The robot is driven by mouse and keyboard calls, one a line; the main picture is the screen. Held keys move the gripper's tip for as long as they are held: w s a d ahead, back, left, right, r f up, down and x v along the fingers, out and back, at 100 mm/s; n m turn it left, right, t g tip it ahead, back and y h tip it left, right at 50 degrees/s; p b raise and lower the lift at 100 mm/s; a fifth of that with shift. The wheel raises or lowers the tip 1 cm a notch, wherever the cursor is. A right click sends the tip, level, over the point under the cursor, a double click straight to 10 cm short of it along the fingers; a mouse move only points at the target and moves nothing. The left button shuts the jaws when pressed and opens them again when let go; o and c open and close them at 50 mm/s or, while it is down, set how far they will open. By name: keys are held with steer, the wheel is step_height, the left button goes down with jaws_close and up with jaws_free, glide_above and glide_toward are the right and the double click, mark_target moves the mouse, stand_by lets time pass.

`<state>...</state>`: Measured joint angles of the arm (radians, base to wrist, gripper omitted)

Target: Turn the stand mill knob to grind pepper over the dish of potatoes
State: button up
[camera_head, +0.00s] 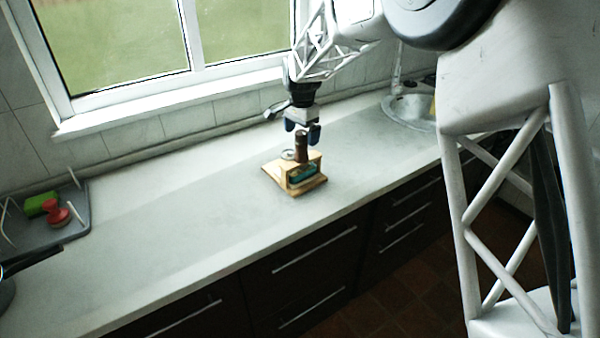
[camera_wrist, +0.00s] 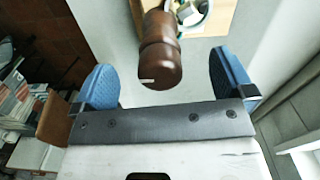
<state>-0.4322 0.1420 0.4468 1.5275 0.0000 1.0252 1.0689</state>
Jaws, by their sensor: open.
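The mill (camera_head: 302,148) is a dark brown turned wooden piece standing upright on a light wooden stand (camera_head: 307,184) on the counter. In the wrist view its rounded brown knob (camera_wrist: 160,62) is between my fingers, nearer the camera than the stand (camera_wrist: 222,12). A teal dish (camera_head: 302,175) sits in the stand's lower opening; its contents are too small to make out. My gripper (camera_head: 303,132) is just above the mill, pointing down. In the wrist view its blue fingertips (camera_wrist: 166,84) are wide apart, with a gap on each side of the knob.
The pale counter (camera_head: 180,215) is clear left and right of the stand. A grey rack (camera_head: 75,225) with a red item and a green item stands at the far left. A sink (camera_head: 410,110) is at the back right. The window wall (camera_head: 150,130) runs behind.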

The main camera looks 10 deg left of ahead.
steer(key=n, duration=0.4)
steer(key=shift+n, duration=0.4)
steer(key=n, duration=0.5)
steer(key=shift+n, duration=0.4)
steer(key=n, duration=0.4)
steer(key=shift+n, duration=3)
steer(key=shift+c, duration=0.3)
